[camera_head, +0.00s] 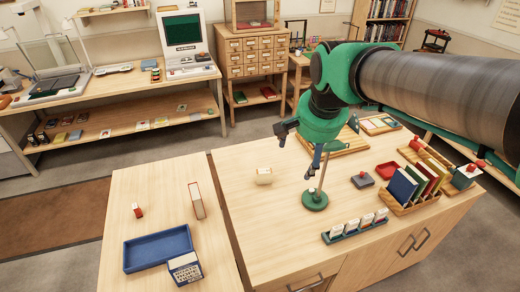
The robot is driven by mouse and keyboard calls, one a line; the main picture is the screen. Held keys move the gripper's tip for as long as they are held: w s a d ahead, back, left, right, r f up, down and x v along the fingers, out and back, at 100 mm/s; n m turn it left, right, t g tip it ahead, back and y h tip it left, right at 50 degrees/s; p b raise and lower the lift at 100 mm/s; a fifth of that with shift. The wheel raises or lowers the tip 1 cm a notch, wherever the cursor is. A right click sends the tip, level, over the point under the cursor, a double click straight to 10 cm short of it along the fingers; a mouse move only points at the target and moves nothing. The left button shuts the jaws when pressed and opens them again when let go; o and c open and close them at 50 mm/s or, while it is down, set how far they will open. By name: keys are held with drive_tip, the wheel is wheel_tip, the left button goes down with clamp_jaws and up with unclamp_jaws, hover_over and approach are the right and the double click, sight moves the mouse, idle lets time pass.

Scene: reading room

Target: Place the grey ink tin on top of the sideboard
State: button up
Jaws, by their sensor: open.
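That surface tops a cabinet with doors and handles, which looks like the sideboard (262,225). My gripper (301,148) is open and empty. It hangs above the cabinet top, left of the grey block and apart from it. My arm comes in from the upper right and hides part of the far side.
A green stand with a thin rod (315,198) is below my gripper. The left table holds a blue tray (135,262). Bare wood surrounds the cream block.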

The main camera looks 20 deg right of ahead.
drive_tip(key=s+a+f+n, duration=0.1)
drive_tip(key=s+a+n, duration=0.3)
drive_tip(key=s, duration=0.3)
drive_tip(key=s+a+f+n+t, duration=0.1)
drive_tip(key=s+a+n, duration=0.3)
drive_tip(key=s+n, duration=0.1)
drive_tip(key=shift+s+f+y, duration=0.25)
drive_tip(key=shift+s+y, duration=0.15)
drive_tip(key=shift+s, duration=0.45)
